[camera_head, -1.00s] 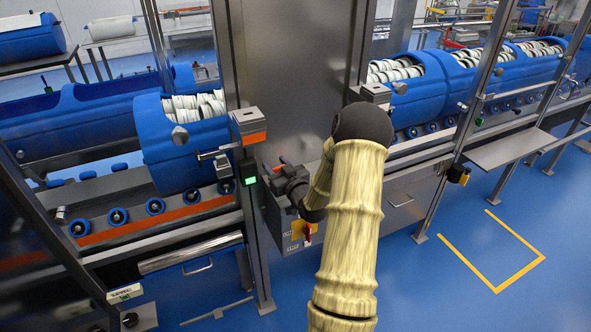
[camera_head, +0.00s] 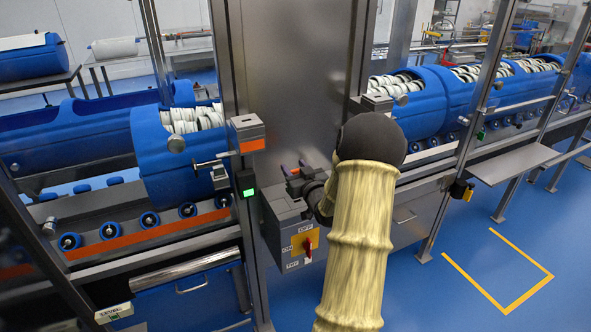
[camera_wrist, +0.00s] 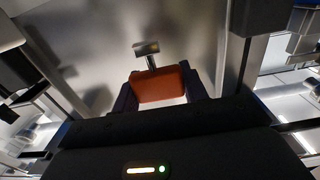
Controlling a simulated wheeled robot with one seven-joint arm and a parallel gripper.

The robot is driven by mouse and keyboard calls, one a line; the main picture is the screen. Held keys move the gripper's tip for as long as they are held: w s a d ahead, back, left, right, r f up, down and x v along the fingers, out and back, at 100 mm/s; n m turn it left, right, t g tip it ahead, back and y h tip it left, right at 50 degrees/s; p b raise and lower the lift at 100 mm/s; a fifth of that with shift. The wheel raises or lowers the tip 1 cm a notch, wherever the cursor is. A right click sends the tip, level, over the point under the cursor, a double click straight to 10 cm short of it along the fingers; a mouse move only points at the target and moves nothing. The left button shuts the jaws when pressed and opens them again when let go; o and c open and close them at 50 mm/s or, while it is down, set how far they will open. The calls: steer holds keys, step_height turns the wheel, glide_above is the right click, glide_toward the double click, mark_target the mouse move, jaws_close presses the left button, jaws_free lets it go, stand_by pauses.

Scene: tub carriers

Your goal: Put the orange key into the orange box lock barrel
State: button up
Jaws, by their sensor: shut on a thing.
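My gripper (camera_head: 292,171) is in front of the steel cabinet, right of and a little lower than the box with the orange band. In the wrist view my gripper (camera_wrist: 160,91) is shut on the orange key (camera_wrist: 158,84). The key has a block-like orange head, and its metal end (camera_wrist: 146,49) points away from the gripper. The orange-banded box (camera_head: 247,131) is grey, fixed at the post beside the blue tub, apart from my gripper. Its lock barrel cannot be made out.
A grey switch box (camera_head: 291,234) with a red handle on a yellow plate sits just below my gripper. The blue tub (camera_head: 165,160) with white rings is at left. The steel cabinet (camera_head: 291,80) stands close behind. A black unit with a green light (camera_head: 247,184) hangs below the orange-banded box.

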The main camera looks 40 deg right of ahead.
steer(key=shift+f+b, duration=1.85)
steer(key=shift+f, duration=0.6)
steer(key=shift+b, duration=0.55)
steer(key=shift+f+b, duration=1.65)
steer(key=o, duration=1.1)
steer(key=shift+s, duration=0.1)
steer(key=b+v, duration=0.1)
steer(key=v, duration=1.6)
steer(key=shift+s, duration=0.1)
